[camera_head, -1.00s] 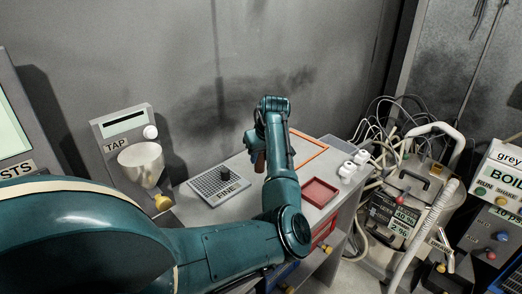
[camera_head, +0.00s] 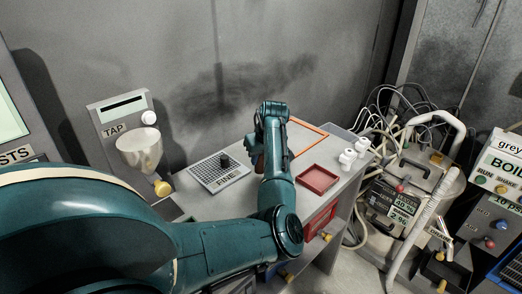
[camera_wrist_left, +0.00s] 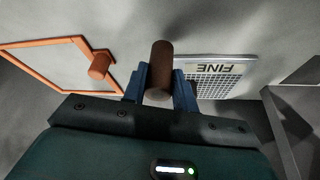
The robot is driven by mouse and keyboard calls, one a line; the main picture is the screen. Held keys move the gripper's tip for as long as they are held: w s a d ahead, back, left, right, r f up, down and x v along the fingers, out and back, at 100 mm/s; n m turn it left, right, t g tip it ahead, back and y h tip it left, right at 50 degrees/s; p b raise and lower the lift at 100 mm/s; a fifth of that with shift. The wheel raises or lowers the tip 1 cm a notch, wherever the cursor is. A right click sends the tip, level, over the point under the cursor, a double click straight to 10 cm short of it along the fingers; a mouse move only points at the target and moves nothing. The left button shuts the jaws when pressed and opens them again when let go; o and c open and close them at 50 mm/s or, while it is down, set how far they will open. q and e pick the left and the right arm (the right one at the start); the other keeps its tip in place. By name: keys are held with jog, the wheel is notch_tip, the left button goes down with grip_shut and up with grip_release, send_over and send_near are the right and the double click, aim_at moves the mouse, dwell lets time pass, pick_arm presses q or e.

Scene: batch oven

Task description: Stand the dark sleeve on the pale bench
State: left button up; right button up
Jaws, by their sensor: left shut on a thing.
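My left gripper (camera_wrist_left: 160,82) is shut on a dark brown cylinder, the dark sleeve (camera_wrist_left: 160,66), with one blue finger on each side. In the head view my left arm hides most of the gripper, and a brown bit of the sleeve (camera_head: 259,163) shows beside the wrist. The pale bench (camera_head: 236,207) lies below it. I cannot tell whether the sleeve touches the bench. My right gripper is not in view.
The FINE grid plate (camera_head: 207,174) with a dark knob is left of the gripper. An orange frame (camera_wrist_left: 45,45) lies opposite, with an orange-brown cylinder (camera_wrist_left: 99,66) near its edge. A red tray (camera_head: 318,180) and white pieces (camera_head: 347,157) stand to the right.

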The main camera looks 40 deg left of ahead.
pick_arm(q)
jog(key=shift+f, duration=0.8)
jog(key=shift+f+b, duration=0.3)
jog(key=shift+f, duration=0.3)
jog(key=o, duration=1)
jog(key=b+v, duration=0.1)
jog(key=v, duration=1.2)
jog(key=shift+d, duration=0.1)
